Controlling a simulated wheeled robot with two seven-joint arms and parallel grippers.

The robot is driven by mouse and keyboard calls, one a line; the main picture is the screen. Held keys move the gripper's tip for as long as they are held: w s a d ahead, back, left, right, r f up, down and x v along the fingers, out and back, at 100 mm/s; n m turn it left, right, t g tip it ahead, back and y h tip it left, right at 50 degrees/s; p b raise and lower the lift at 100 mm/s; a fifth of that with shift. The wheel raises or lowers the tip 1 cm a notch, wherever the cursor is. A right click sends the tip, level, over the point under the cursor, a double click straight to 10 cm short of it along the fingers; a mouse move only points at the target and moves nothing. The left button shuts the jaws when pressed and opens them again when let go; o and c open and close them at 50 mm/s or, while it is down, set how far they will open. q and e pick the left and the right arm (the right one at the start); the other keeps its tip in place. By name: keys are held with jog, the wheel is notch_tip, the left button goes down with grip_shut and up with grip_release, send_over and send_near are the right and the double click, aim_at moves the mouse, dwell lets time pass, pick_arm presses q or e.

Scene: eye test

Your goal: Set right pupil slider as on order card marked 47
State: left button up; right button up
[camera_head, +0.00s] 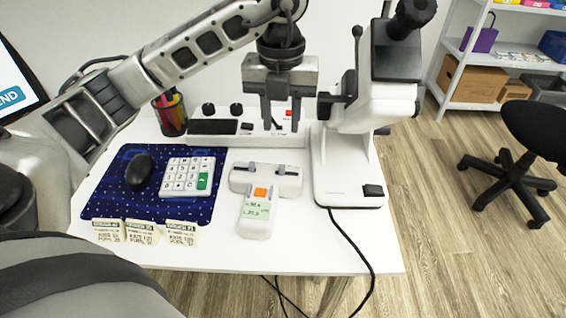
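Three small order cards stand in a row at the table's front left: the left card (108,231), the middle card (141,232) and the right card (182,233). Their print is too small to read surely, so I cannot tell which is marked 47. A white block (238,180) with two small grey sliders, left (252,167) and right (281,169), lies mid-table. A white handheld device (255,228) with an orange button and green display lies in front of it, touching or overlapping it. My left gripper (280,118) points down above and behind the block, fingers apart, empty. My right gripper is out of view.
A white keypad (187,177) and black mouse (139,171) lie on a blue mat (150,205). A tall white optical instrument (346,170) stands at right. A pen cup (171,115) and a panel with knobs (210,140) are behind.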

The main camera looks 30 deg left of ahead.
aim_at(282, 167)
pick_arm(q)
notch_tip(282, 167, down, 11)
jog(key=shift+r+b, duration=0.1)
jog(key=shift+b, duration=0.7)
grip_shut()
